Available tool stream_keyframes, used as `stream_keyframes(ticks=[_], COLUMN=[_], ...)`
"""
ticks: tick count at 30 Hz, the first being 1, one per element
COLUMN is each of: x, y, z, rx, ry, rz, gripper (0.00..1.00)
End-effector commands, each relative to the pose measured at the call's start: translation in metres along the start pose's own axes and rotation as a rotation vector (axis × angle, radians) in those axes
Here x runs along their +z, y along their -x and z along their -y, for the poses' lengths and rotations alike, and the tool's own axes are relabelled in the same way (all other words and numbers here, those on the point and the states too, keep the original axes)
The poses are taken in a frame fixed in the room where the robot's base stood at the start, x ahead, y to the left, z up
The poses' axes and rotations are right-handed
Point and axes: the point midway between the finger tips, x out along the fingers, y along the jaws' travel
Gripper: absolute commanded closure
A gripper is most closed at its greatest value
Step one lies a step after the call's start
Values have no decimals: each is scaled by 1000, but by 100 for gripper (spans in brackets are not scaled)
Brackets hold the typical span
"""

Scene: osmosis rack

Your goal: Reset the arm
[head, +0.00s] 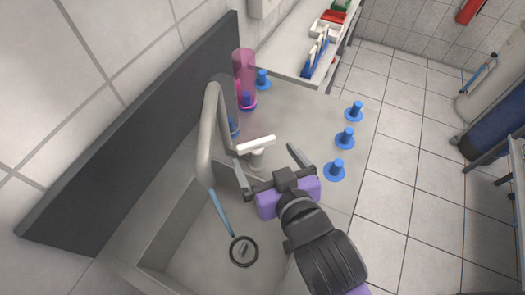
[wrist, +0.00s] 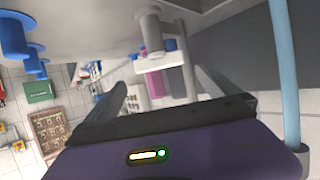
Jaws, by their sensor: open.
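My gripper (head: 268,166) is open over the sink side of the grey counter, its two fingers spread. It also shows in the wrist view (wrist: 165,92), where the picture is upside down. The white tap handle (head: 256,145) lies just beyond and between the fingertips; I cannot tell whether they touch it. It also shows in the wrist view (wrist: 165,62). Nothing is held. The grey tap (head: 206,125) arches over the sink, and a blue stream of water (head: 221,212) runs from it towards the drain (head: 244,251).
A pink clear tube (head: 243,70) stands at the back of the counter by the dark splashback (head: 130,135). Several blue pegs, such as one at the right edge (head: 345,138), stand around. The counter's middle (head: 310,115) is clear. A white side table (head: 285,50) holds small trays.

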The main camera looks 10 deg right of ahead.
Motion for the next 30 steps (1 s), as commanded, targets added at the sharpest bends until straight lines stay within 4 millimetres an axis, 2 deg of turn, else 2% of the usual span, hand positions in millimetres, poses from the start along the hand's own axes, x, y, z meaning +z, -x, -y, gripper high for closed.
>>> stream_keyframes(ticks=[17,20,25,27,30], x=[0,-7,-40,-45,-41], y=[2,2,8,16,32], z=[0,1,9,9,4], rx=[0,-6,-40,-53,-60], ry=[2,9,21,23,22], rz=[-1,-28,-166,-220,-281], gripper=[0,0,0,0,0])
